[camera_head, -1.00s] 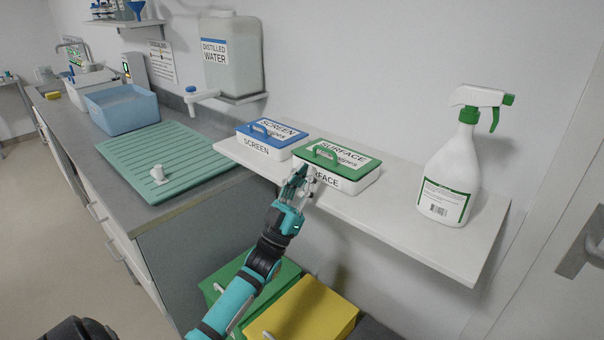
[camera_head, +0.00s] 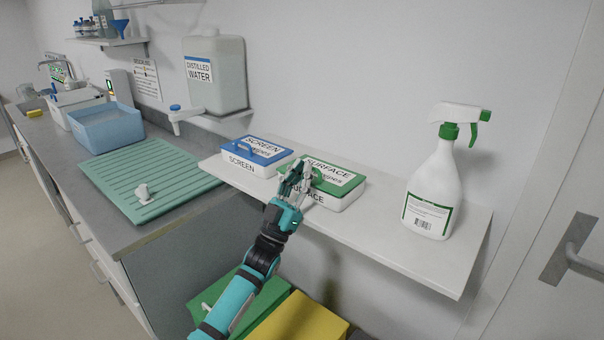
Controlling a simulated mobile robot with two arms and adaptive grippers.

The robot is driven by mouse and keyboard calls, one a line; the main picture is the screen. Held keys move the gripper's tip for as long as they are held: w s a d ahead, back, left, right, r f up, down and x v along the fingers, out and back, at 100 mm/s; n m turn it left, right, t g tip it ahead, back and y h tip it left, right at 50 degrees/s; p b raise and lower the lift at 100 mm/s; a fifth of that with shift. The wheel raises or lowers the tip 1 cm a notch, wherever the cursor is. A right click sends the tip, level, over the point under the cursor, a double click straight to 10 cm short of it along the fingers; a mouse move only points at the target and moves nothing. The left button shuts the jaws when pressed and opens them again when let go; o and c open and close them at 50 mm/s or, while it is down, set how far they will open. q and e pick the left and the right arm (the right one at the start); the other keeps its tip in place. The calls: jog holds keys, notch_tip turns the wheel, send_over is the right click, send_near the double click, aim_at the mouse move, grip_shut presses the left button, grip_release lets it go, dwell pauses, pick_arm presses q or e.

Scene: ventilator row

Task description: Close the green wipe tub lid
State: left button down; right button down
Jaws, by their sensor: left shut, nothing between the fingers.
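The green wipe tub is a white box labelled SURFACE with a green lid (camera_head: 338,173), standing on the white wall shelf. The lid lies over the top of the tub and looks about level; whether its front edge is fully seated I cannot tell. My left gripper (camera_head: 297,177) is shut and empty, its fingers at the left front part of the lid. They hide the lid's handle and part of the front label; contact is unclear. My right gripper is not in view.
A blue-lidded SCREEN tub (camera_head: 240,163) stands close on the left. A white spray bottle (camera_head: 432,195) stands on the right of the shelf (camera_head: 400,243). Below are a green bin (camera_head: 268,302) and a yellow bin (camera_head: 300,322). A ribbed green mat (camera_head: 110,180) lies on the counter.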

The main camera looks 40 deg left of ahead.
pick_arm(q)
jog(key=shift+f, duration=0.55)
jog(key=shift+r, duration=0.1)
jog(key=shift+s, duration=0.1)
jog(key=f, duration=0.1)
jog(key=s+f, duration=0.1)
jog(key=f, duration=0.2)
jog(key=shift+s+d+f, duration=0.1)
jog(key=shift+s+d, duration=0.05)
jog(key=shift+s, duration=0.1)
jog(key=s, duration=0.1)
jog(key=s+f, duration=0.1)
jog(key=s+a, duration=0.1)
jog(key=shift+s+f, duration=0.3)
jog(key=shift+f, duration=0.1)
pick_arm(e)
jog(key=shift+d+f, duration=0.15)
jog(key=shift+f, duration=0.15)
pick_arm(q)
jog(key=shift+d, duration=0.15)
jog(key=shift+s, duration=0.1)
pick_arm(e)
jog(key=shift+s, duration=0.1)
